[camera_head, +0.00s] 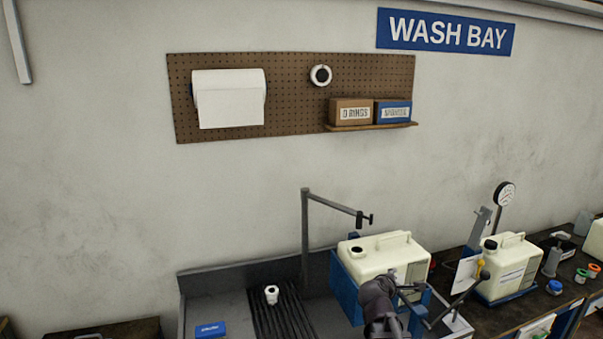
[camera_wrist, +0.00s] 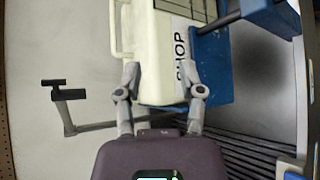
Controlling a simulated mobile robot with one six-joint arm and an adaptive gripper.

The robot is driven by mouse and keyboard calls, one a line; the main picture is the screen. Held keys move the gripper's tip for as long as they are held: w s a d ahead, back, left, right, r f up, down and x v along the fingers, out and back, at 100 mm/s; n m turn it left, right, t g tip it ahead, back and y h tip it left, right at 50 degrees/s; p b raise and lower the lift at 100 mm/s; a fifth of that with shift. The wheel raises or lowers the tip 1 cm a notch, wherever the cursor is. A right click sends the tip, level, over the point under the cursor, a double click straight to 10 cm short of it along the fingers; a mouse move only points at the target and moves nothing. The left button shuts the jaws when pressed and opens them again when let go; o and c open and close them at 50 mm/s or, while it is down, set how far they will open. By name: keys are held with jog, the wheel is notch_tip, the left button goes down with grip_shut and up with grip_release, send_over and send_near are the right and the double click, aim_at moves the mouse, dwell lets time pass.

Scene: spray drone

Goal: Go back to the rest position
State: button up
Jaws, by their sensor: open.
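My gripper (camera_head: 412,300) is at the lower right of the head view, in front of a cream tank (camera_head: 372,249) in a blue cradle (camera_head: 347,287). In the wrist view my gripper (camera_wrist: 164,84) has its two fingers spread apart with nothing held between them. The cream tank (camera_wrist: 152,40), with a label reading SHOP, lies beyond the fingertips. I cannot tell how close they are to it. The tank's top opening shows dark in the head view. My arm hides part of the tank's front and cradle.
A grey sink (camera_head: 228,303) holds a white fitting (camera_head: 271,294) and a blue block (camera_head: 210,329). A grey post with a side arm (camera_head: 305,235) rises behind it. A second tank (camera_head: 508,262) and a gauge (camera_head: 504,194) stand right on the dark bench.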

jog(key=s+a+f+m+g+y+b, duration=0.2)
jog(key=s+a+f+m+g+y, duration=0.2)
jog(key=s+f+m, duration=0.4)
jog(key=s+a+f+m+g+y+b, duration=0.2)
jog(key=s+a+f+m+g, duration=0.4)
jog(key=s, duration=0.5)
jog(key=shift+a+f+m+g+y, duration=0.2)
jog(key=shift+f+m+g+y, duration=0.2)
jog(key=shift+f+m+y, duration=0.5)
